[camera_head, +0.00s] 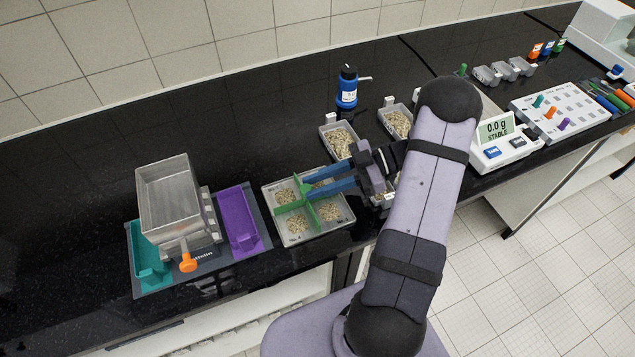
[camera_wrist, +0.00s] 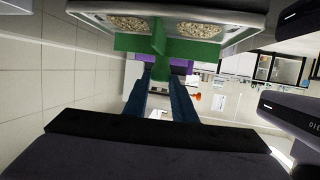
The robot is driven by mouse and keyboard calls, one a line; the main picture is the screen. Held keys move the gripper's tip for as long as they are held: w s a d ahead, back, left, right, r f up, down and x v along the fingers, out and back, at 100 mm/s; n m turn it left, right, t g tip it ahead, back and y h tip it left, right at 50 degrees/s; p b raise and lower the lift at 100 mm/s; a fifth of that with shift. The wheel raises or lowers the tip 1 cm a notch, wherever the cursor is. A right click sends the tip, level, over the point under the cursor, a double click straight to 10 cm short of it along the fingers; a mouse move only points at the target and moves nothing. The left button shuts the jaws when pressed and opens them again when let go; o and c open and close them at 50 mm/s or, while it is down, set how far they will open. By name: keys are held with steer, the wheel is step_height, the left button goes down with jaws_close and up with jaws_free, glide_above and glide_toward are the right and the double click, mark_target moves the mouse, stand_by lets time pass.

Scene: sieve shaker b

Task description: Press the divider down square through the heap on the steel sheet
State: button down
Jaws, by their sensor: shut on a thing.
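The green cross-shaped divider (camera_head: 292,205) stands in the shallow steel sheet (camera_head: 270,226), its vanes looking upright and roughly square to the sheet's sides. The pale grainy heap (camera_head: 298,226) lies in separate piles, one in each quarter between the vanes. The divider (camera_wrist: 158,46) and two piles (camera_wrist: 126,23) also show in the wrist view. My gripper (camera_head: 307,181) reaches in from the right with its blue fingers shut on the divider's upper part. Whether the vanes' lower edges touch the sheet everywhere is hidden.
Left of the sheet are a purple scoop tray (camera_head: 240,222), a grey sieve box (camera_head: 170,200) and a teal tray (camera_head: 149,258). Behind are grain-filled tubs (camera_head: 340,140) and a blue bottle (camera_head: 347,88). A scale (camera_head: 500,145) stands right. The bench's back left is clear.

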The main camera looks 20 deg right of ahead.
steer(key=c, duration=1.4)
jaws_free()
steer(key=shift+d, duration=0.1)
